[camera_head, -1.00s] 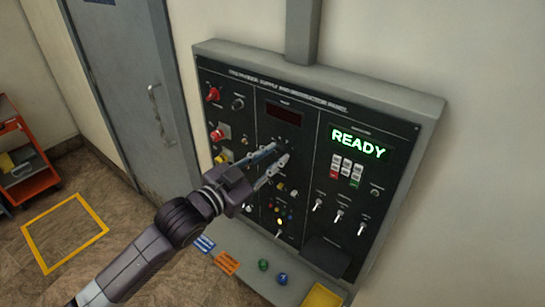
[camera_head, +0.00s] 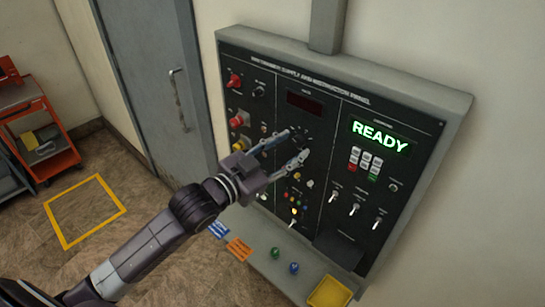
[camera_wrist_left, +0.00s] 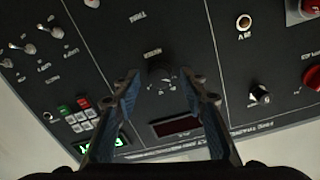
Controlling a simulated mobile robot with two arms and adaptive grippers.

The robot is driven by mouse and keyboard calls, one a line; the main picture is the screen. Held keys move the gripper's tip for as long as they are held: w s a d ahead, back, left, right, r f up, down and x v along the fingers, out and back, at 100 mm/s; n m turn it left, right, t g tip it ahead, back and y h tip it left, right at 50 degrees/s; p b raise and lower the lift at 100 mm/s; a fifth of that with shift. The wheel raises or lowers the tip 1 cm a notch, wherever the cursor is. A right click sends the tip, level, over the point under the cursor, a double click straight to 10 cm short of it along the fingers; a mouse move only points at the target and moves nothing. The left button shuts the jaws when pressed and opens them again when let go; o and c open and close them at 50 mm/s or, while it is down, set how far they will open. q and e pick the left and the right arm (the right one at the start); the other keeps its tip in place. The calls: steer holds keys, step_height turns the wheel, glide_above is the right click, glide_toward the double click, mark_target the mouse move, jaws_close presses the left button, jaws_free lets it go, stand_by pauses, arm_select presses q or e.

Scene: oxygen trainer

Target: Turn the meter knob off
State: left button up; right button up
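The meter knob (camera_wrist_left: 162,77) is a round black knob under the dark meter display (camera_head: 304,104) on the black panel (camera_head: 325,115). In the head view the knob is partly hidden by the fingers. My left gripper (camera_head: 295,145) is open in front of the panel, with its fingertips on either side of the knob. In the left wrist view the gripper (camera_wrist_left: 163,80) shows a finger on each side of the knob, with gaps between fingers and knob. Contact with the panel cannot be told. My right gripper is not in view.
Red knobs (camera_head: 235,81), toggle switches (camera_head: 354,210), a keypad (camera_head: 365,163) and a green READY display (camera_head: 380,137) surround the work area. A ledge below holds a yellow tray (camera_head: 330,293). An orange cart (camera_head: 40,135) stands far left.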

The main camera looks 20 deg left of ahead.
arm_select(q)
steer(key=v, duration=1.1)
steer(key=shift+s, duration=0.2)
